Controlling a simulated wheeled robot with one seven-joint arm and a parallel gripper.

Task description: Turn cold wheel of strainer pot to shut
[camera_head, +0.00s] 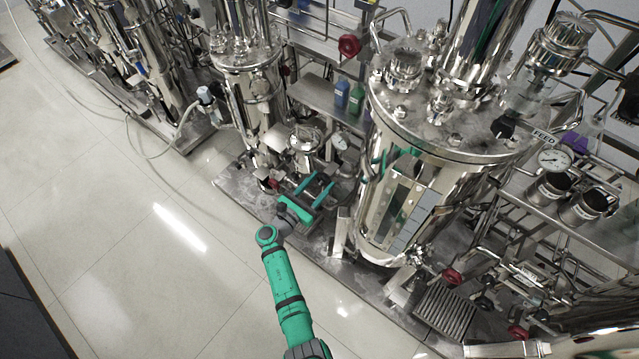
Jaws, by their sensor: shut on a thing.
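The strainer pot appears to be the small steel vessel (304,140) low on the skid, between two larger vessels. My gripper (315,183), teal with two finger bars, reaches in just below and in front of it. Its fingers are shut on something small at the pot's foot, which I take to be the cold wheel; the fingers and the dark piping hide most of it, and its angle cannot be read. A small red part (272,184) shows just left of the gripper, apart from the fingers.
A large steel tank (440,155) stands close on the right, and a narrower vessel (250,85) on the left. Blue (342,95) and green bottles (356,99) stand on a shelf behind. A pale hose (150,157) lies at the left. The floor in front is clear.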

